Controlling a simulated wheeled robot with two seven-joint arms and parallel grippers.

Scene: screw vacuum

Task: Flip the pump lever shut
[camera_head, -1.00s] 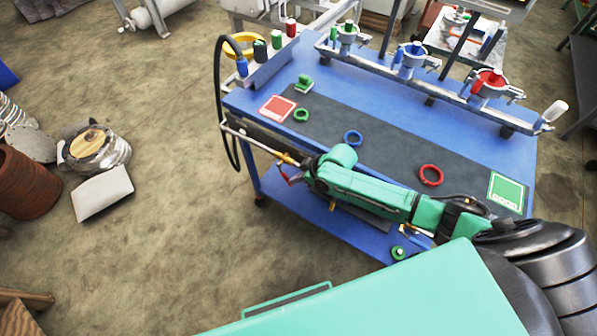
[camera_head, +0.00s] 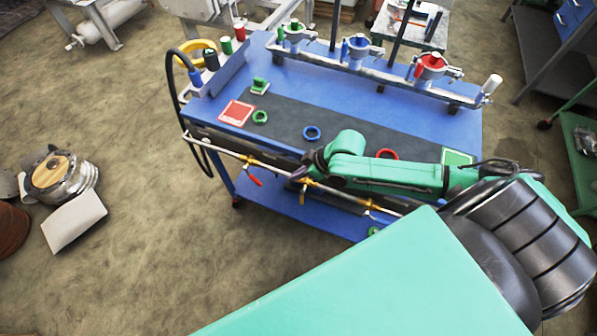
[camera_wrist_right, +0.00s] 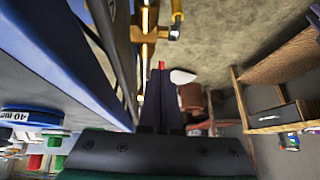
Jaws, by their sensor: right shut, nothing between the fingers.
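A thin pipe (camera_head: 222,150) with brass valves runs along the front edge of the blue table (camera_head: 260,70). A red lever (camera_head: 254,181) hangs slanting below the leftmost valve. My right gripper (camera_head: 303,175) is shut and empty, low in front of the pipe, near the middle brass valve (camera_head: 308,183) and to the right of the red lever. In the right wrist view its closed dark fingers (camera_wrist_right: 161,100) point toward a small red tip (camera_wrist_right: 161,65), with brass fittings (camera_wrist_right: 148,35) above. Contact with the pipe cannot be told. My left gripper is out of view.
On the table are a red pad (camera_head: 236,112), a green pad (camera_head: 457,158), a blue ring (camera_head: 312,133), a partly hidden red ring (camera_head: 387,154) and a rack of funnels (camera_head: 358,50). A black hose (camera_head: 170,90) hangs at the left.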

